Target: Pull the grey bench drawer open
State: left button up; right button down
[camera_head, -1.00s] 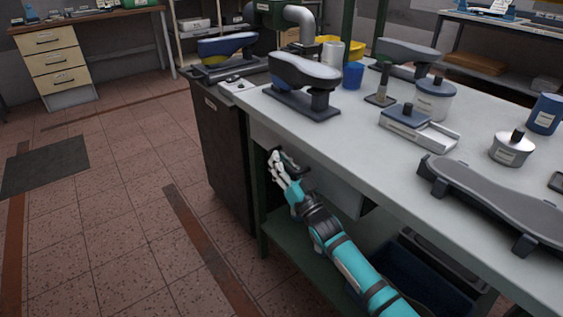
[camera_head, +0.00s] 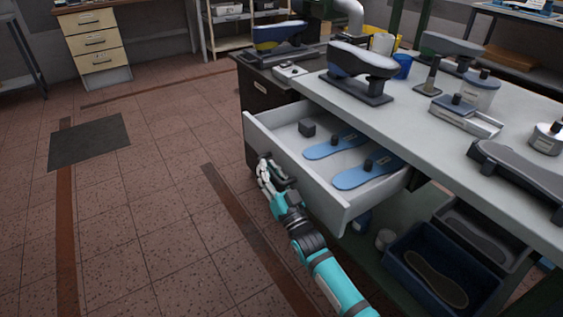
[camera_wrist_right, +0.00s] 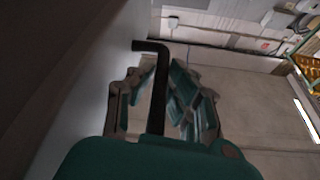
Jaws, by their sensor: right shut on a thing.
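The grey bench drawer (camera_head: 314,192) stands pulled out from under the bench top in the head view, its inside showing. Two blue sole-shaped pieces (camera_head: 366,173) with dark knobs and a small dark block (camera_head: 307,128) lie in it. My right gripper (camera_head: 268,172) is at the drawer front, shut on its dark handle (camera_head: 287,182). In the right wrist view the dark bar handle (camera_wrist_right: 157,90) runs between the fingers of the right gripper (camera_wrist_right: 165,95), with the pale drawer front to the left. My left gripper is not in view.
The bench top (camera_head: 408,105) carries shoe lasts, jars and a blue cup (camera_head: 403,66). Below the drawer, a blue bin (camera_head: 440,272) holds a sole shape on the lower shelf. The tiled floor left of the drawer is clear, apart from a flat dark mat (camera_head: 88,140).

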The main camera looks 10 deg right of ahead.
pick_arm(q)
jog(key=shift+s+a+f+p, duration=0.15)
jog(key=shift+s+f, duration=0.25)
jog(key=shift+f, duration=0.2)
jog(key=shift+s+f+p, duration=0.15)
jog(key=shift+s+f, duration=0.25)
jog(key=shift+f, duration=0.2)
pick_arm(e)
jog(key=shift+s+a, duration=0.3)
jog(key=shift+a, duration=0.5)
jog(key=shift+s+a, duration=0.25)
jog(key=shift+a, duration=0.55)
jog(key=shift+s+a, duration=0.3)
jog(key=shift+a, duration=0.5)
jog(key=c, duration=1.6)
grip_release()
jog(key=v, duration=1.2)
